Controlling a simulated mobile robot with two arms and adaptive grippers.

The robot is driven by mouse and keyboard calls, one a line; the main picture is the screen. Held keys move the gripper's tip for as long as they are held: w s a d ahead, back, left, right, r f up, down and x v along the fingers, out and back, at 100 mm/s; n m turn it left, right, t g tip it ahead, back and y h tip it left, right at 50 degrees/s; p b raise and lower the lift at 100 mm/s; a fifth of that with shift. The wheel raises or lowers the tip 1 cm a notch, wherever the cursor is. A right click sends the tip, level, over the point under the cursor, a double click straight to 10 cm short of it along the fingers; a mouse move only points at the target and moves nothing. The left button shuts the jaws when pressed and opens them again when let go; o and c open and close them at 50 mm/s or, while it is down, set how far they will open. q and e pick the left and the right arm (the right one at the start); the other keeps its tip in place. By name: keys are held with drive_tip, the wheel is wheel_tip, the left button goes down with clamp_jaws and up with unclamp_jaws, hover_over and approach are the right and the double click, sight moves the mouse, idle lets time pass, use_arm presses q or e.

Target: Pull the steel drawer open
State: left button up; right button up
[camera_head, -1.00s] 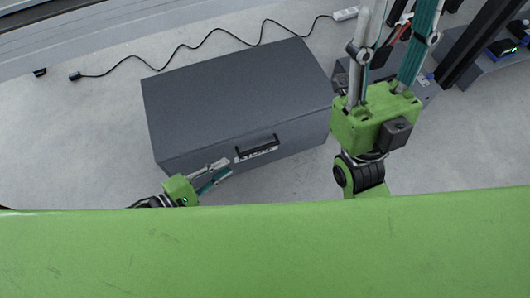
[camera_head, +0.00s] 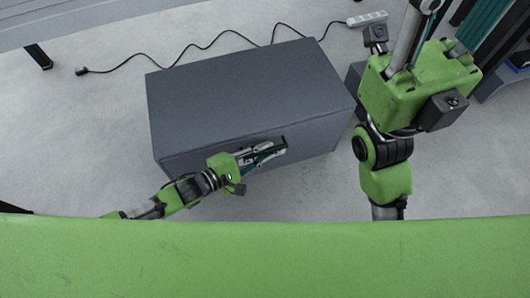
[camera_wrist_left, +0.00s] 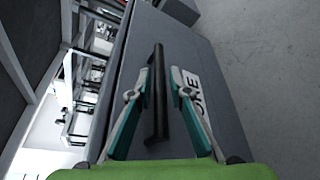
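The steel drawer is in a dark grey cabinet (camera_head: 240,95) on the floor; its front faces me and looks shut. My left gripper (camera_head: 272,149) is at the drawer front and hides most of the handle in the head view. In the left wrist view the black bar handle (camera_wrist_left: 158,97) lies between the two fingers of my left gripper (camera_wrist_left: 159,76), which are apart on either side of it. I cannot tell whether they touch it. A white label (camera_wrist_left: 195,95) is beside the handle. My right gripper (camera_head: 448,20) is spread open and empty, right of the cabinet.
A black cable (camera_head: 190,48) runs behind the cabinet to a white power strip (camera_head: 367,18). Dark racks stand at the top right.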

use_arm(q)
drive_tip(key=shift+w+d, duration=0.15)
drive_tip(key=shift+d, duration=0.05)
clamp_jaws()
